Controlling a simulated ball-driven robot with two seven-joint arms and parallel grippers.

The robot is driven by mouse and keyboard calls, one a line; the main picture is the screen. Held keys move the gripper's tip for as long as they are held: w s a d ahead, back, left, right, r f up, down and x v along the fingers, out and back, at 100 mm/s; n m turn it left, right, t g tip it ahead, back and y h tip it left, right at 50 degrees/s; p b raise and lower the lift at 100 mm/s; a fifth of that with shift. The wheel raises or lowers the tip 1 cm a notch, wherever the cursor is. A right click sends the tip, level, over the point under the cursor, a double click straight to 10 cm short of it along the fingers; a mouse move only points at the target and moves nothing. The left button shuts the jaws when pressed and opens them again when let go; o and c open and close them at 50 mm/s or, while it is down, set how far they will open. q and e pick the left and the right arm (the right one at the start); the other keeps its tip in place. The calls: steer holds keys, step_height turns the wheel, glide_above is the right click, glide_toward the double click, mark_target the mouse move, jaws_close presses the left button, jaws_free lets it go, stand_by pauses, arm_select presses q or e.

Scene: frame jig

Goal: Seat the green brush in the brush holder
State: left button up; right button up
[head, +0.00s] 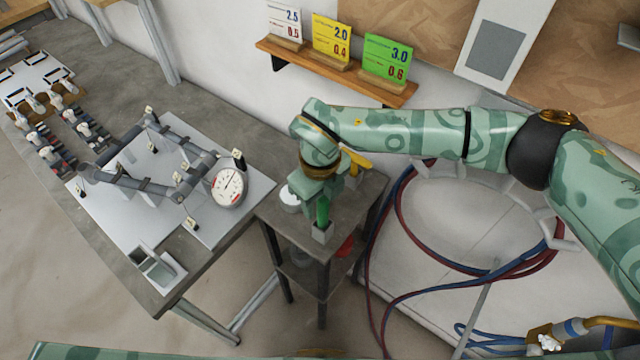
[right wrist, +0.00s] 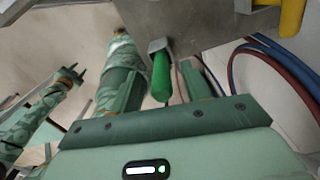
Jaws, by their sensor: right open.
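The green brush (head: 322,211) stands with its handle up in a small grey holder (head: 322,234) at the front corner of a dark side stand. How deep it sits in the holder is hidden. In the right wrist view the green handle (right wrist: 161,78) comes out of the square grey holder (right wrist: 157,45). My right gripper (head: 320,197) is open at the brush. The handle lies between its spread fingers, with a gap visible on the right side. My left arm shows at the left of the right wrist view, its gripper (right wrist: 72,75) small and far from the brush.
A yellow-handled tool (head: 357,161) stands behind on the same stand (head: 282,236), near a white round item (head: 289,198). A red object (head: 346,246) is lower down. The jig table (head: 235,240) with a dial gauge (head: 228,187) is left. Red and blue hoses (head: 400,222) hang right.

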step_height(320, 180, up, 16)
stand_by(0.3)
stand_by(0.4)
